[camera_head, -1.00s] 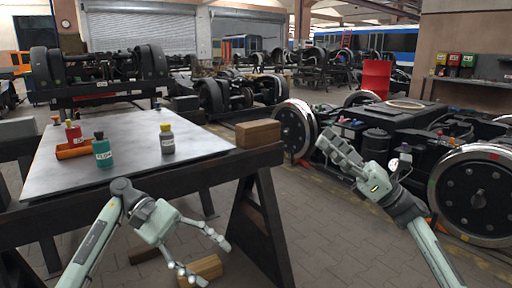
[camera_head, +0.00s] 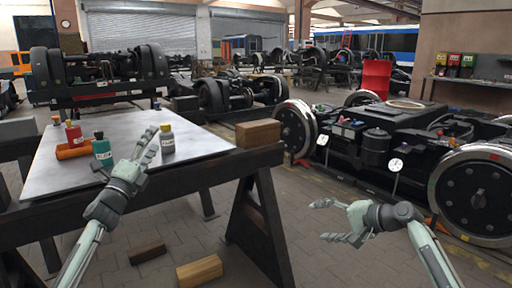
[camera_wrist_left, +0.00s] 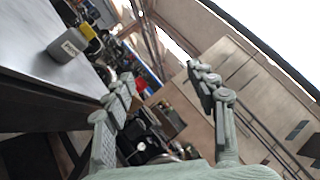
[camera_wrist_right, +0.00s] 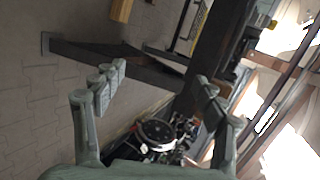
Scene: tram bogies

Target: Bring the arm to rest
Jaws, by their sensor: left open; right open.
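My left gripper (camera_head: 146,150) is raised at the table's front edge, its fingers pointing up beside the grey bottle with a yellow cap (camera_head: 167,140). In the left wrist view its two fingers (camera_wrist_left: 165,95) are spread with nothing between them. My right gripper (camera_head: 325,221) is over the floor to the right of the table, fingers pointing left. In the right wrist view its fingers (camera_wrist_right: 155,92) are apart and empty.
Wooden blocks (camera_head: 200,270) lie on the floor. A bogie (camera_head: 375,150) stands at right.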

